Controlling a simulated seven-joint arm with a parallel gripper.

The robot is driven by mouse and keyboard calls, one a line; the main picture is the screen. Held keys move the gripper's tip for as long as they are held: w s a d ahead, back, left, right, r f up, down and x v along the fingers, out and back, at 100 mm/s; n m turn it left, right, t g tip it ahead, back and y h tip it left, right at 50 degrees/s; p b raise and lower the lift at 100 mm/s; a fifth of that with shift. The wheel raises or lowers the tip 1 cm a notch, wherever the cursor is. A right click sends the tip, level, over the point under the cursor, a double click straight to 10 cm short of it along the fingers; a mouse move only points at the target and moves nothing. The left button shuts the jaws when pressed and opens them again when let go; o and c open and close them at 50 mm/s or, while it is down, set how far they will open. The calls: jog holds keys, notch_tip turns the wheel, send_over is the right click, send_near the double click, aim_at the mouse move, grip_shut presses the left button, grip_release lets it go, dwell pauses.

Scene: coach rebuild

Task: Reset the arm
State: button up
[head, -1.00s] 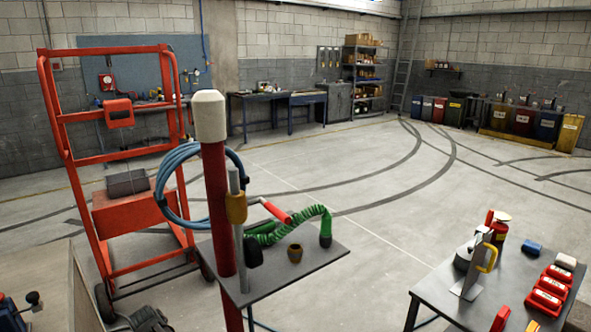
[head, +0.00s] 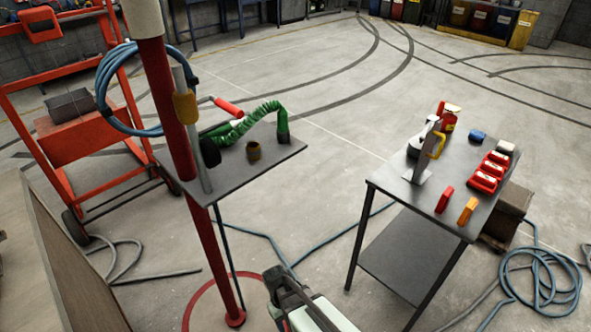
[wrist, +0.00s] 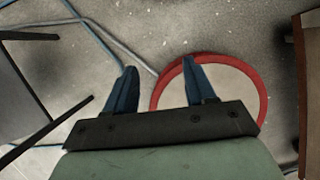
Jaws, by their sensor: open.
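My gripper (wrist: 157,88) shows in the wrist view as two dark blue fingers standing well apart, with nothing between them but the grey floor and the rim of a red floor ring. In the head view part of my arm (head: 305,302) reaches in at the bottom middle, close to the foot of the red post. The fingertips cannot be made out there. The arm is apart from the small table and the work table.
A red post (head: 185,130) carries a blue hose (head: 103,95) and stands by a small table (head: 262,162) with a green coiled hose. A dark work table (head: 395,185) with red items stands at the right. Blue hose (head: 540,285) lies coiled on the floor. Open floor lies beyond.

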jog(key=s+d+f+m+g+y, duration=0.1)
jog(key=s+d+f+m, duration=0.2)
jog(key=s+d, duration=0.6)
jog(key=s+d+f+m+g+y, duration=0.1)
jog(key=s+d+f+m+g, duration=0.1)
jog(key=s+d+f, duration=0.3)
jog(key=shift+s+d+m, duration=0.7)
jog(key=shift+s+d, duration=1.15)
jog(key=shift+d, duration=0.75)
jog(key=shift+r, duration=0.1)
